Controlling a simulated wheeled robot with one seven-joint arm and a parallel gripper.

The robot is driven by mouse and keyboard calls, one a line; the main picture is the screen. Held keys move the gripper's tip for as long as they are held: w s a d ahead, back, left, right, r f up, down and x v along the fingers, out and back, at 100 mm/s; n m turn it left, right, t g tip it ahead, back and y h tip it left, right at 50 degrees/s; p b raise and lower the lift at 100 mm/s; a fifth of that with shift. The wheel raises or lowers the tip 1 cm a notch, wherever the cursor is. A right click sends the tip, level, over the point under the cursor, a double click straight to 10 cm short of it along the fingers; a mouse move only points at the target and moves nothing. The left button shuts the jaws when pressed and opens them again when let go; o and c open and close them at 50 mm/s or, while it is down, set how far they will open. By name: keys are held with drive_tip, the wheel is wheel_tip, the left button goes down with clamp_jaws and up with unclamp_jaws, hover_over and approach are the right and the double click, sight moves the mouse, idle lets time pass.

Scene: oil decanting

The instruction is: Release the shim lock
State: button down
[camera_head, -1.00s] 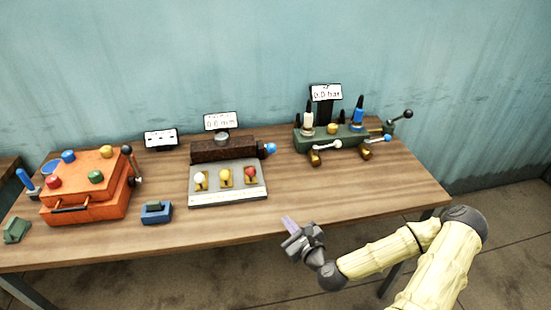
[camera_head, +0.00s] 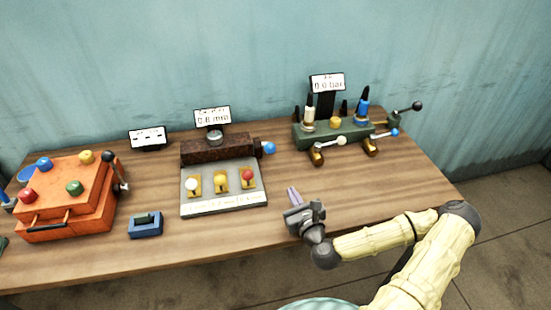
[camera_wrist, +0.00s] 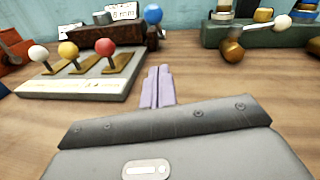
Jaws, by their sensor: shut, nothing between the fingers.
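A grey panel (camera_head: 224,207) holds three levers in gold slots: a white-knobbed lever (camera_head: 192,184), a yellow-knobbed lever (camera_head: 220,180) and a red-knobbed lever (camera_head: 247,175). Behind it is a dark rusty block (camera_head: 215,150) with a blue knob (camera_head: 268,147) at its right end and a display reading about 0.8 mm (camera_head: 212,117) above. I cannot tell which part is the shim lock. My gripper (camera_head: 293,192) is shut and empty, right of the panel and apart from it. In the wrist view its purple fingers (camera_wrist: 158,85) are together, and the red knob (camera_wrist: 107,46) is to their left.
An orange box (camera_head: 65,205) with coloured knobs stands at the left, with a small blue block (camera_head: 145,225) beside it. A green valve block (camera_head: 335,132) with levers and a 0.0 bar display (camera_head: 328,83) stands at the back right. The table (camera_head: 400,185) is clear at right.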

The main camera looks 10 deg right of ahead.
sight(268, 147)
drive_tip(key=shift+s, duration=0.1)
drive_tip(key=w, duration=0.3)
drive_tip(key=w+a+p, duration=0.1)
drive_tip(key=w, duration=0.2)
drive_tip(key=w+p, duration=0.1)
drive_tip(key=w, duration=0.2)
drive_tip(key=shift+w+a, duration=0.1)
drive_tip(key=shift+a, duration=0.1)
drive_tip(key=w+r+p, duration=0.1)
drive_tip(key=w+r, duration=0.1)
drive_tip(key=w, duration=0.1)
drive_tip(key=shift+a+p, duration=0.35)
drive_tip(key=shift+w+r, duration=0.2)
drive_tip(key=shift+w, duration=0.1)
drive_tip(key=shift+w+r, duration=0.1)
